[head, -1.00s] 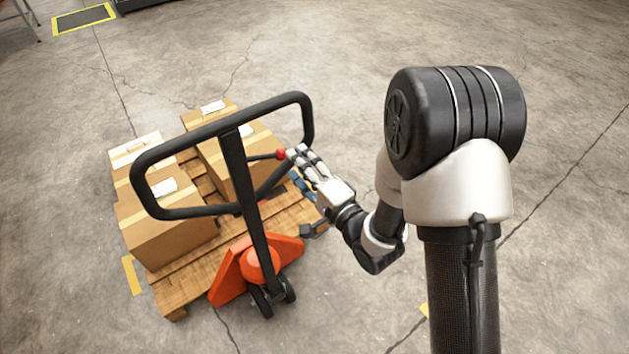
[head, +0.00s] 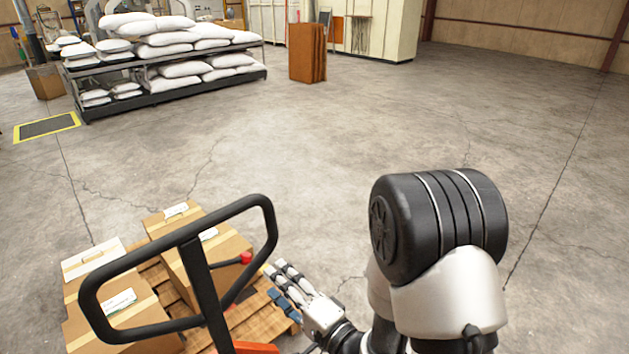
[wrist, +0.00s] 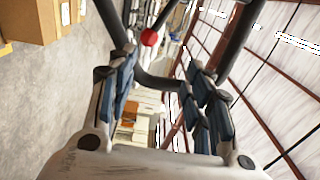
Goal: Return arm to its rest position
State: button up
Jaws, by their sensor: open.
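My gripper (head: 284,285) is open and empty at the lower middle of the head view, just right of the pallet jack's black handle (head: 190,236). In the wrist view my gripper's fingers (wrist: 155,95) stand apart. The handle's bars and a red knob (wrist: 149,37) show beyond and between them. I cannot tell whether any finger touches the handle. My arm rises at the lower right of the head view.
A wooden pallet (head: 262,312) carries several cardboard boxes (head: 212,262) around the jack. The concrete floor between is clear.

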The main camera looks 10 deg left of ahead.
jog(key=w+d+r+n+h, duration=0.35)
jog(key=w+d+h, duration=0.2)
jog(key=d, duration=0.35)
jog(key=s+d+r+n+g+h, duration=0.1)
jog(key=s+d+r+h, duration=0.15)
jog(key=d, duration=0.25)
jog(key=s+d+r+h, duration=0.1)
jog(key=d+h, duration=0.2)
jog(key=d, duration=0.2)
jog(key=s+d+r+n+g+h, duration=0.1)
jog(key=s+d+g, duration=0.2)
jog(key=s, duration=0.8)
jog(key=s+d+r+n+g+h, duration=0.1)
jog(key=s+d+r+n+g, duration=0.1)
jog(key=s, duration=1)
jog(key=shift+s+d+r+g+h, duration=0.15)
jog(key=shift+d+r+g+h, duration=0.15)
jog(key=shift+d+g, duration=0.4)
jog(key=shift+d+n, duration=0.1)
jog(key=shift+n, duration=0.15)
